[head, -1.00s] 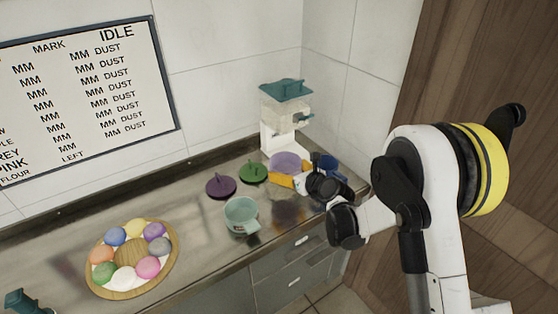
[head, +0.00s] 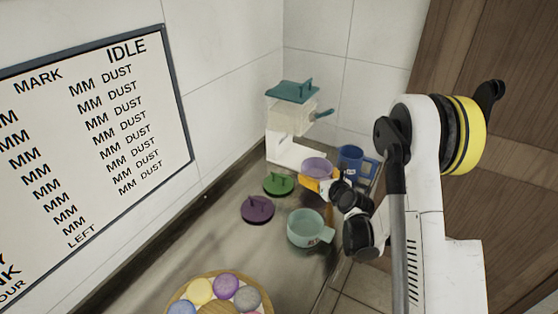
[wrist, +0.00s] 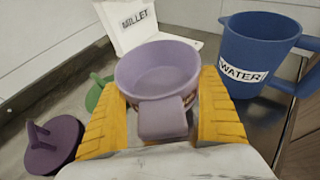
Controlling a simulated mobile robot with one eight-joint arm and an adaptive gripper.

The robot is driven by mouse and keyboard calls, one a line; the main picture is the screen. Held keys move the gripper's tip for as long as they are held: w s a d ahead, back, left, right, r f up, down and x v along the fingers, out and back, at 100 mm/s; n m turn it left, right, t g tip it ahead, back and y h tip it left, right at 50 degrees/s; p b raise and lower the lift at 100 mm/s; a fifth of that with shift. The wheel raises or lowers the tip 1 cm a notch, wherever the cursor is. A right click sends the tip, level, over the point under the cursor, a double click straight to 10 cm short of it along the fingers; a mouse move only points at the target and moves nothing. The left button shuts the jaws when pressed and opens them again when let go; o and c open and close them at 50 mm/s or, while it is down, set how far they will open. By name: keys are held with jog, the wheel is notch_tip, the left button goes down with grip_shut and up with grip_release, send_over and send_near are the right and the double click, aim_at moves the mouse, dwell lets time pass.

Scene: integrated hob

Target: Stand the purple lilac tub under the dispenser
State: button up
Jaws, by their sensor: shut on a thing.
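The purple lilac tub (wrist: 158,70) is an open, round, light purple tub with a handle that points toward my wrist. It also shows in the head view (head: 318,166), in front of the dispenser. My gripper (wrist: 165,120) has its yellow fingers on both sides of the tub's handle and is shut on it. The dispenser (head: 290,120) has a teal lid, a clear hopper and a white base. In the wrist view its white base (wrist: 140,20) reads MILLET and stands just behind the tub. The tub looks upright; whether its bottom touches anything is hidden.
A blue WATER jug (wrist: 255,55) stands close on the right. Green (head: 278,184) and purple (head: 257,208) lids lie to the left. A mint pot (head: 308,230) stands nearer the front edge. A board of coloured balls (head: 215,285) and a wall chart (head: 90,150) are further left.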

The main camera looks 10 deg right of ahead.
jog(key=shift+w+r+p, duration=0.2)
jog(key=shift+w+p, duration=0.05)
jog(key=shift+p, duration=0.55)
jog(key=b, duration=0.2)
send_over(302, 160)
jog(key=s, duration=0.1)
jog(key=shift+s+d+f, duration=0.1)
jog(key=shift+f, duration=0.3)
jog(key=shift+w+r, duration=0.1)
jog(key=shift+w, duration=0.5)
notch_tip(302, 160, down, 4)
jog(key=shift+w+r+b, duration=0.15)
jog(key=shift+b, duration=1.1)
jog(key=shift+r, duration=0.15)
